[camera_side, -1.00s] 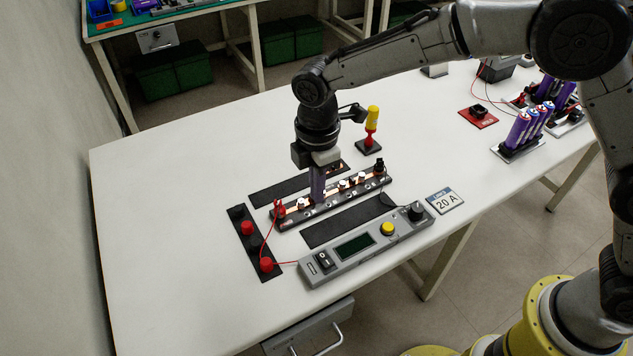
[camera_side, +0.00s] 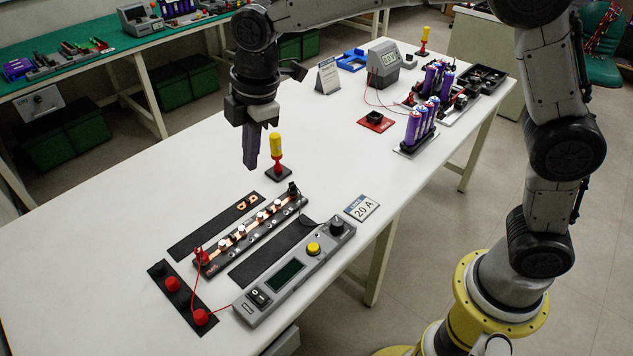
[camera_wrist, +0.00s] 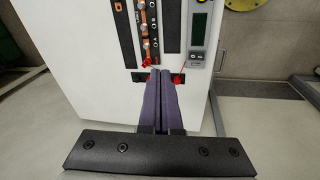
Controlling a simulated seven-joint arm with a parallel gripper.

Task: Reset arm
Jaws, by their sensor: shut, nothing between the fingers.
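My gripper (camera_side: 251,166) hangs fingers down above the white table, behind the busbar strip, shut and empty. In the wrist view its two purple fingers (camera_wrist: 163,75) lie together. The busbar strip (camera_side: 250,235) carries copper pieces and several white-topped posts, with a red clip at its left end and a black one at its right end. It also shows in the wrist view (camera_wrist: 147,34), partly cut off by the top edge. A black mat (camera_side: 214,228) with copper pieces at its far end lies behind the strip.
A grey meter unit (camera_side: 295,272) and a 20 A card (camera_side: 362,207) lie in front. A black strip with red knobs (camera_side: 183,295) lies at left. A yellow-handled tool (camera_side: 277,152) stands close right of my gripper. Purple cells (camera_side: 420,122) stand farther right. The table's left part is clear.

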